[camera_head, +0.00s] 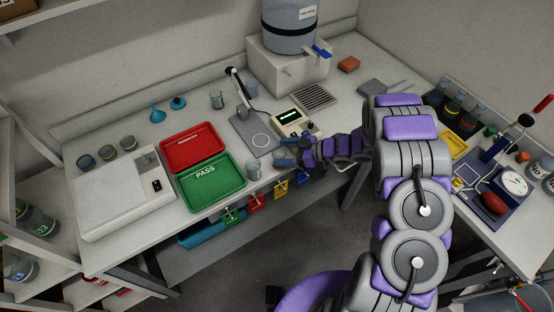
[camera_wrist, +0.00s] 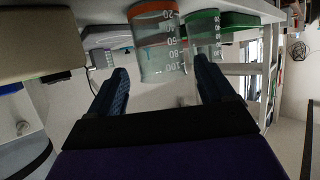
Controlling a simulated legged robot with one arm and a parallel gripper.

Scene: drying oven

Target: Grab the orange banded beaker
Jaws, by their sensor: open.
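The orange banded beaker (camera_wrist: 158,45) shows large at top centre in the wrist view, clear with white scale marks and an orange band at its upper end in the picture. It lies ahead of my gripper (camera_wrist: 160,82), across the gap between the two dark blue fingers. My gripper is open with nothing held. In the head view my gripper (camera_head: 284,153) points left over the bench's front edge. A clear beaker (camera_head: 253,170) stands left of the fingertips; its band colour cannot be told there.
A green banded beaker (camera_wrist: 203,32) is close beside the orange one. The green PASS tray (camera_head: 211,184) and red tray (camera_head: 194,147) lie to the left. A cream instrument (camera_head: 297,122) stands behind my gripper. Coloured clips (camera_head: 255,202) hang along the front edge.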

